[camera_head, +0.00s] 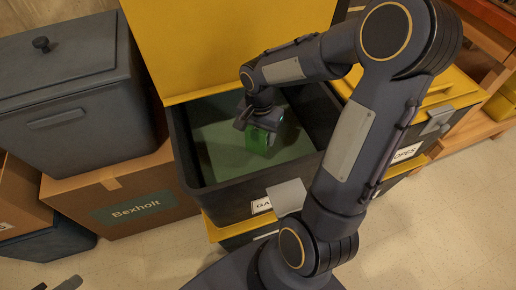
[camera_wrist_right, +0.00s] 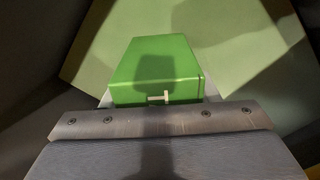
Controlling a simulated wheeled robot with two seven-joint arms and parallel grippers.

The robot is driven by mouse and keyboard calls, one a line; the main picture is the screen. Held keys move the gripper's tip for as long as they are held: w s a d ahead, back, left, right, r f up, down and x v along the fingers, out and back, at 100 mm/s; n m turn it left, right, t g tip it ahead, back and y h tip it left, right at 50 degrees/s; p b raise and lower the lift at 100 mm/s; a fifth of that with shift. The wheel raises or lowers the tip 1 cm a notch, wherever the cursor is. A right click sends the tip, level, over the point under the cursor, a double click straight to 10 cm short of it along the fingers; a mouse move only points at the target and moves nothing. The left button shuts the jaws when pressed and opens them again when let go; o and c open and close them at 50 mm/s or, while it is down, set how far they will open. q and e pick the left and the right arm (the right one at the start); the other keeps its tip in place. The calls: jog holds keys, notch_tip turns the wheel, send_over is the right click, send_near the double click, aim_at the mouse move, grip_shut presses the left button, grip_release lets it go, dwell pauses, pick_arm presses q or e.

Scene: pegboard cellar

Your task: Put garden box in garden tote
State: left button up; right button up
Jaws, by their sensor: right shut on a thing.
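The garden box is a small green box (camera_head: 260,138) inside the open mouth of the garden tote. My right gripper (camera_head: 262,122) is shut on it from above. In the right wrist view the green box (camera_wrist_right: 155,70) sticks out past the gripper's edge, with a small pale T-shaped mark on its near face. The garden tote (camera_head: 185,155) is dark, with its yellow lid (camera_head: 210,40) raised at the back and a label starting "GA" partly hidden by my arm. I cannot tell whether the box touches the tote's greenish floor. Dark tips at the bottom left look like my left gripper (camera_head: 58,285).
A grey lidded bin (camera_head: 75,115) stands on a cardboard box marked "Bexholt" (camera_head: 115,225) left of the tote. Another dark tote with a yellow lid (camera_head: 450,85) stands to the right, near a wooden shelf (camera_head: 490,125). Pale floor is clear at the lower right.

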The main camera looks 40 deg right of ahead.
aim_at(259, 147)
jog(key=shift+f+b, duration=0.85)
jog(key=shift+f, duration=2.3)
jog(key=shift+f, duration=0.15)
jog(key=o, duration=0.6)
jog(key=shift+f, duration=0.1)
jog(key=o, duration=0.5)
jog(key=shift+c, duration=0.2)
